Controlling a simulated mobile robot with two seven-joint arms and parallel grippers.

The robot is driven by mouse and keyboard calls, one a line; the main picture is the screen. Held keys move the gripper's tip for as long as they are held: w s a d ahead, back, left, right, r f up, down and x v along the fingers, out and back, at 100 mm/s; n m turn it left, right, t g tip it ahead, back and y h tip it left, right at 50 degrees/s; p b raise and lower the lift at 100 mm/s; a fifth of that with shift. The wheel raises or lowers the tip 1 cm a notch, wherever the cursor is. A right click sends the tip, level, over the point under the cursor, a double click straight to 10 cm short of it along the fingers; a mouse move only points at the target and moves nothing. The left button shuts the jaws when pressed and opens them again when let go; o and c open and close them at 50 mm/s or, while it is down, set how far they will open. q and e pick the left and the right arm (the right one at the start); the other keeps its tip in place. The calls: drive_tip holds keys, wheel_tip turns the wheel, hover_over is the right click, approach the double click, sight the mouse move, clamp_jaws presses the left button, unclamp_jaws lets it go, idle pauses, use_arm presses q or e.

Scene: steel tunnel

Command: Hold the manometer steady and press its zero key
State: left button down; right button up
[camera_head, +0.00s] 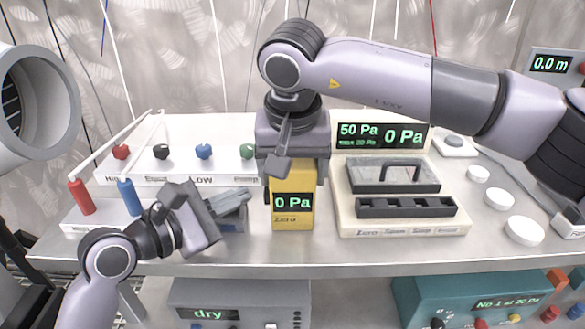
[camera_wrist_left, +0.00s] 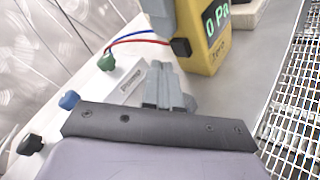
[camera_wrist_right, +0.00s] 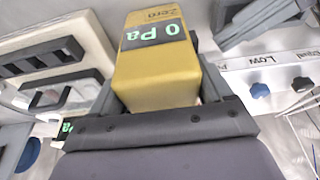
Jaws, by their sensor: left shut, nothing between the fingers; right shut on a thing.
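The yellow manometer (camera_head: 292,195) stands upright near the front of the steel table, its display reading 0 Pa and the word Zero printed below. My right gripper (camera_head: 292,162) is over it from above, shut on its body; the right wrist view shows a finger on each side of the manometer (camera_wrist_right: 158,68). My left gripper (camera_head: 242,199) is shut and empty, its fingertips pointing at the manometer's left side, a short gap away. In the left wrist view the shut fingers (camera_wrist_left: 163,84) are beside the manometer (camera_wrist_left: 207,50).
Behind on the left is a white valve manifold (camera_head: 180,170) with several coloured knobs. Red (camera_head: 81,197) and blue (camera_head: 130,197) handles stand at left. To the right is a cream case (camera_head: 400,224) with a display and dark trays. Several white discs (camera_head: 524,230) lie farther right.

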use_arm(q)
drive_tip(key=shift+a, duration=2.4)
use_arm(e)
drive_tip(key=o, duration=1.1)
drive_tip(key=shift+r, duration=0.15)
